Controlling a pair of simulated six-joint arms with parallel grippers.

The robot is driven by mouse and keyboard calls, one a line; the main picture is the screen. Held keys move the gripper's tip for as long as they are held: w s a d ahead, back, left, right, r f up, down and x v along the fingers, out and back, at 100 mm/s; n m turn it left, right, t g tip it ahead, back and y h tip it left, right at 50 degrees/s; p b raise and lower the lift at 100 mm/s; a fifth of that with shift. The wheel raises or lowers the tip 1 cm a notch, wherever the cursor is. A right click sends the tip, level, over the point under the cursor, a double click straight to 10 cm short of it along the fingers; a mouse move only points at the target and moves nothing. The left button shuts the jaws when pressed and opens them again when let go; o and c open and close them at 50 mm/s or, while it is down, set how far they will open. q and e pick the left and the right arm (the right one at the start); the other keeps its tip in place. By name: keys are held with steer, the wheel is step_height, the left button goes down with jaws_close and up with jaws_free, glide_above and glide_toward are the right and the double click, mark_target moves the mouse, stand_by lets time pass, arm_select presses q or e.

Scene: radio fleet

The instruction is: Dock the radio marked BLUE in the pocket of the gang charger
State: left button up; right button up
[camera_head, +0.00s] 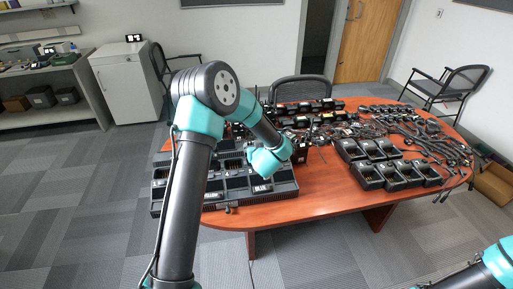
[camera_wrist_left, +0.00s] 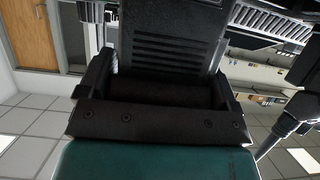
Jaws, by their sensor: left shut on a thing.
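My left gripper (camera_head: 299,152) is above the right end of the gang charger, largely hidden behind my own wrist in the head view. In the left wrist view it is shut on a black radio (camera_wrist_left: 168,45) with a ribbed grille. No marking on that radio is readable, so I cannot tell its name. The gang charger (camera_head: 222,202) is a long black unit at the table's left front edge, with pockets and small white labels. My arm covers part of it. The held radio appears clear of the pockets. My right gripper is out of view.
The reddish oval table (camera_head: 325,190) also carries smaller black chargers (camera_head: 395,172) at right, and several radios and tangled cables (camera_head: 420,130) farther back. Chairs (camera_head: 300,90) stand behind. Bare tabletop lies right of the gang charger. Part of my right arm shows at lower right.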

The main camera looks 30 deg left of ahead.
arm_select(q)
steer(key=shift+f, duration=0.3)
steer(key=o, duration=1)
steer(key=shift+f, duration=0.1)
steer(key=v, duration=1.7)
steer(key=shift+s+d, duration=0.1)
steer(key=shift+d, duration=0.1)
